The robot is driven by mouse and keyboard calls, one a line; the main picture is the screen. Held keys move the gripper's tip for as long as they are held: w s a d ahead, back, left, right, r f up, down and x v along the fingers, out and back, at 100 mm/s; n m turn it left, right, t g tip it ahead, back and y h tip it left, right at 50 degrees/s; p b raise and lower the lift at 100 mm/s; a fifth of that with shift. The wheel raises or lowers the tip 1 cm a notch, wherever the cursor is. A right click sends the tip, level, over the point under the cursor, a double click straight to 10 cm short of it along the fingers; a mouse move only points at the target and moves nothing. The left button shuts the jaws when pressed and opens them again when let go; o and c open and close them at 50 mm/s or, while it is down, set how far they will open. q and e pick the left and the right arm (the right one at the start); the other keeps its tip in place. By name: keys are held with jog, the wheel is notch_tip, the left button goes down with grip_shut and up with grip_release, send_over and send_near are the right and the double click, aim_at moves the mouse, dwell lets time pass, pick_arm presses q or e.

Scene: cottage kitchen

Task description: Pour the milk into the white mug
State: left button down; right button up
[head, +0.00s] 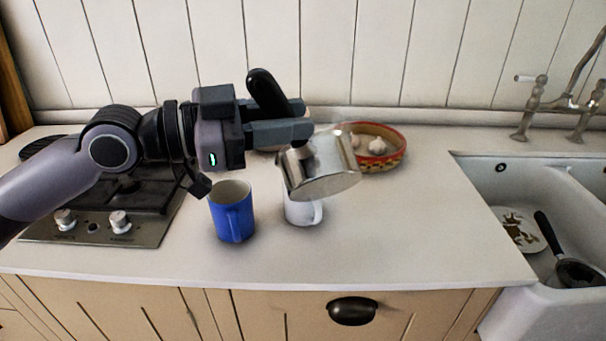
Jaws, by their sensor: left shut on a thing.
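A small shiny metal milk pan (325,172) is held in the air by my left gripper (290,122). The gripper is shut on the pan, whose black handle (265,92) rises behind the fingers. The pan is tilted, its bottom turned towards the lower right. The white mug (303,213) stands upright on the counter below the pan, which hides its upper part and rim. I cannot see any milk or a stream of it. My right gripper is out of view.
A blue mug (232,216) stands upright left of the white mug. A patterned bowl (390,160) with garlic is behind the pan. The hob (150,232) is left. The sink (535,180), holding a plate (524,230) and a black-handled utensil (548,232), is right. The counter between is clear.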

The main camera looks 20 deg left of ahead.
pick_arm(q)
jog(key=shift+w+a, duration=0.2)
jog(key=shift+w, duration=0.15)
jog(key=shift+s, duration=0.15)
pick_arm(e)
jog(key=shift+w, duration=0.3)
pick_arm(q)
jog(key=shift+w+a+n, duration=0.35)
jog(key=shift+w+n, duration=0.15)
jog(key=shift+n, duration=0.2)
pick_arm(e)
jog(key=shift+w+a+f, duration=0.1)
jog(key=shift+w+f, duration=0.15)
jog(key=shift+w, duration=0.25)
